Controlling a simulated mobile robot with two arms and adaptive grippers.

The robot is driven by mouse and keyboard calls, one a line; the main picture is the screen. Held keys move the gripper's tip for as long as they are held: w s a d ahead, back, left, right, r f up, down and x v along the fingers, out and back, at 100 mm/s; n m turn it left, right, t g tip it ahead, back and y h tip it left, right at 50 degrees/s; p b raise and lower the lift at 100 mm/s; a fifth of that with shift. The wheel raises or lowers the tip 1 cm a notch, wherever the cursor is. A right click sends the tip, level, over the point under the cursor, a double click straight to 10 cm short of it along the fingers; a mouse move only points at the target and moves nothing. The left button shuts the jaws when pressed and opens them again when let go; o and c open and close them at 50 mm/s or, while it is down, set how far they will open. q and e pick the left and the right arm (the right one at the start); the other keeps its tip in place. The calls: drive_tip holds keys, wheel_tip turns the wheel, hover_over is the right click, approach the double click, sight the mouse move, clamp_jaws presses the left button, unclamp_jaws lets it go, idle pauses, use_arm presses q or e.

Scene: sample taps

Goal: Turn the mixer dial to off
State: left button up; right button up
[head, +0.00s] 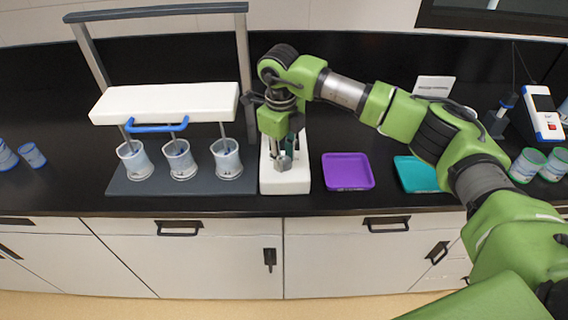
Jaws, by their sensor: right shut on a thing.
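A narrow white unit (298,183), which I take to be the mixer, stands near the counter's front edge, right of the grey stand. My right gripper (283,163) points down over the unit's front part, coming from the right. It is shut on a small part there, which I take to be the mixer dial. The fingers hide most of the dial, so its setting cannot be read. A dark green part of the unit shows just behind the gripper. My left gripper is not in view.
Left is a grey stand (241,60) with a white head (165,103), a blue handle (157,128) and three cups. A purple tray (348,171) and a teal tray (414,174) lie right. A white meter (543,113) and labelled containers stand farther right.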

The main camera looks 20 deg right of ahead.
drive_tip(key=shift+n+b, duration=0.7)
drive_tip(key=shift+n, duration=0.2)
drive_tip(key=o, duration=1.1)
drive_tip(key=shift+r, duration=0.1)
drive_tip(key=r, duration=1.2)
drive_tip(key=shift+s+a, duration=0.25)
drive_tip(key=shift+f, duration=0.1)
